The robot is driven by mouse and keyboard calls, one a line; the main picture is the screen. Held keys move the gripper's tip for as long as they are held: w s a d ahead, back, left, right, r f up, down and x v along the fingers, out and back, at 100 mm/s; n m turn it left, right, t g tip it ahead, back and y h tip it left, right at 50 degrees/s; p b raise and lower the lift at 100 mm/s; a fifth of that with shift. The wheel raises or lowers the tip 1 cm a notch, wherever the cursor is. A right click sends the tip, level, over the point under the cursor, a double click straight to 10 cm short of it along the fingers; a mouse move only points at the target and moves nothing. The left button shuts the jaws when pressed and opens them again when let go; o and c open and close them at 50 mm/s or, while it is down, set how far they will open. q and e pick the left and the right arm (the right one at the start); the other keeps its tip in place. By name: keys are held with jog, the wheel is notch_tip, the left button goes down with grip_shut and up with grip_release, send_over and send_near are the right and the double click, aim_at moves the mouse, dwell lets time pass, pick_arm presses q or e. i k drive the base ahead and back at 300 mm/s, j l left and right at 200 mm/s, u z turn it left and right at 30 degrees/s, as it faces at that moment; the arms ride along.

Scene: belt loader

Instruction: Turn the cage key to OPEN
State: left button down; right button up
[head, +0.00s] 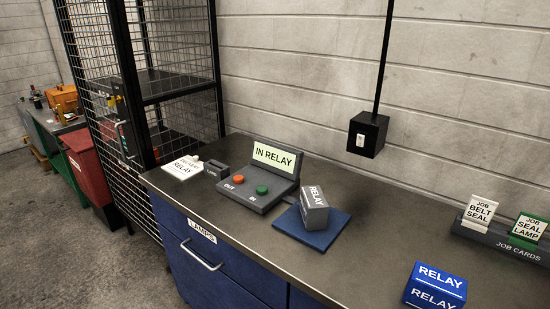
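The wire-mesh cage (97,50) with a black frame stands at the left, beyond the end of the counter. Small fittings (122,134) show on its mesh front near the black post. They are too small to tell whether one is the key or which way it points. No OPEN marking can be read. A dark shelf is inside the cage. Neither of my grippers is in view.
The counter (235,222) runs in front of the cage's right side. It holds an IN RELAY panel (262,190), a grey relay box (314,210) on a blue pad, a blue RELAY box (436,287) and job cards (478,211). A red cabinet (88,170) stands left of the cage. Floor at lower left is clear.

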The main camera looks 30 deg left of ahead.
aim_at(111, 101)
jog(key=u, duration=2.15)
jog(key=i+j+z, duration=0.1)
jog(key=z, duration=0.3)
jog(key=i+j+z, duration=0.1)
jog(key=z, duration=0.25)
jog(key=j+z, duration=0.2)
jog(key=z, duration=0.2)
jog(key=i+j+z, duration=0.1)
jog(key=z, duration=0.3)
